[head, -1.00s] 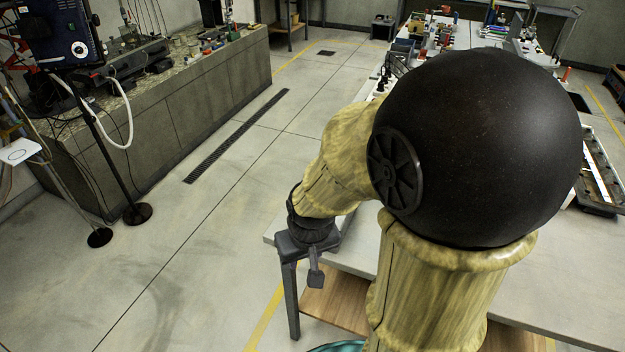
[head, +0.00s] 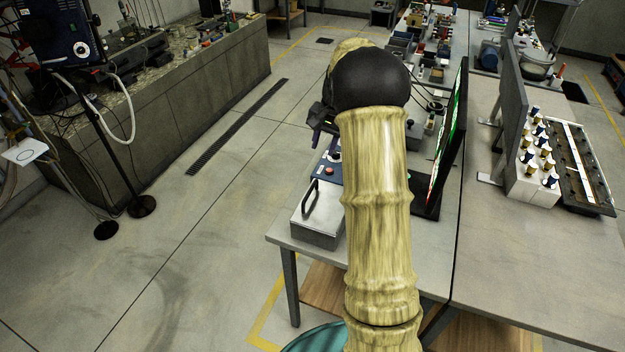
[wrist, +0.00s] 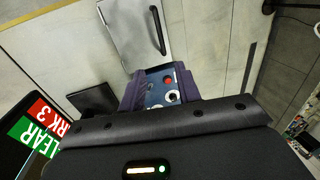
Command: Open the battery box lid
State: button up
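The battery box (head: 316,232) is a light grey metal box near the left front corner of the table. Its lid (head: 328,207) looks shut and carries a black bar handle (head: 311,197). My arm hides part of its right side. In the wrist view the lid (wrist: 128,38) is at the top, with the handle (wrist: 157,31) along its right side. My gripper (head: 322,128) is beyond the box in the head view, apart from it. The wrist view shows its two purple fingers (wrist: 158,86) spread with nothing held between them.
A blue panel (wrist: 158,92) with a red button shows between the fingers; it stands behind the box (head: 327,170). A monitor (head: 447,140) stands right of my arm. A white block with several knobs (head: 535,182) is further right.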

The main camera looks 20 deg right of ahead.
aim_at(311, 189)
dwell(0.3)
jog(key=f+p, duration=0.1)
jog(key=f, duration=0.4)
jog(key=w+a+f+p, duration=0.1)
jog(key=f+p, duration=0.1)
jog(key=f, duration=0.4)
jog(key=w+a+f+p, duration=0.1)
jog(key=f+p, duration=0.1)
jog(key=f, duration=0.4)
jog(key=shift+w+a, duration=0.25)
grip_shut()
